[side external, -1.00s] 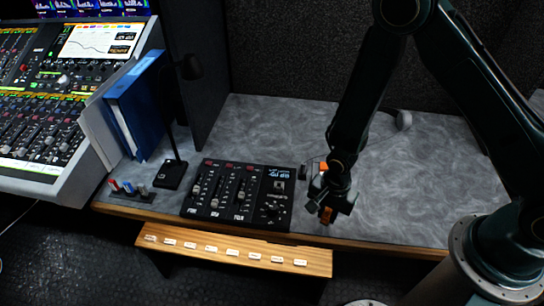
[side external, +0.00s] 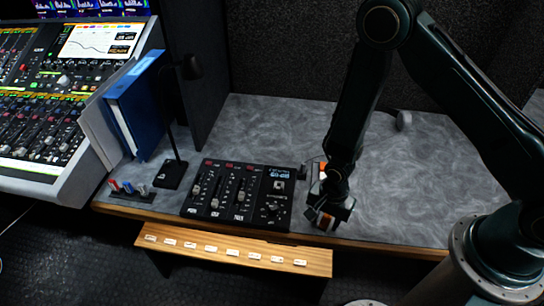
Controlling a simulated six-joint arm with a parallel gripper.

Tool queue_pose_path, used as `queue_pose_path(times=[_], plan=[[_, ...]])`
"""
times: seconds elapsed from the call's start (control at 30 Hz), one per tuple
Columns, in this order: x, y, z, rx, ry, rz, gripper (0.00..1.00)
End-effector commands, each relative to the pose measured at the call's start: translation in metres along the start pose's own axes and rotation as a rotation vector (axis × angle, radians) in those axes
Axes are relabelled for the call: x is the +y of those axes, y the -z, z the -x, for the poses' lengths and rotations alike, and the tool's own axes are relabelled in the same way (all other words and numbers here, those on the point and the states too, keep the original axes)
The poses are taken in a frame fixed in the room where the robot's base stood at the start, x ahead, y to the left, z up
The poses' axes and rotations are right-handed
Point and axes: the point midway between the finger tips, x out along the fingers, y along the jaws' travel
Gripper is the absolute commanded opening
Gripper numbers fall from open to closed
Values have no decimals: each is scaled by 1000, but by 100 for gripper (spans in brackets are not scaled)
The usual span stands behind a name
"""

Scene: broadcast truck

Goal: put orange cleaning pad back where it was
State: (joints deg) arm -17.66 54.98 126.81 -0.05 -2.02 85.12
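My gripper (side external: 328,217) points down over the front edge of the grey desk, right of the black fader panel. Whether the pad touches the desk is hard to tell. A second orange and white patch (side external: 322,170) shows just behind my wrist, partly covered by it; I cannot tell what it belongs to.
The black fader panel (side external: 238,193) lies close on the left. A wooden strip with pale labels (side external: 233,252) runs below the desk edge. A lamp (side external: 172,172), a blue binder (side external: 138,108) and a mixing console (side external: 60,90) stand further left. The grey desk (side external: 420,190) is clear to the right.

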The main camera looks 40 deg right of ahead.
Motion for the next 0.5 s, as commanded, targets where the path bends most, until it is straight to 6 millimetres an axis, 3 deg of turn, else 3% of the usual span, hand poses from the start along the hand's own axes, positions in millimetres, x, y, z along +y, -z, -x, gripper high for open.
queue_pose_path(times=[0.5], plan=[[0, 0, 12, 0, 1, 0, 43]])
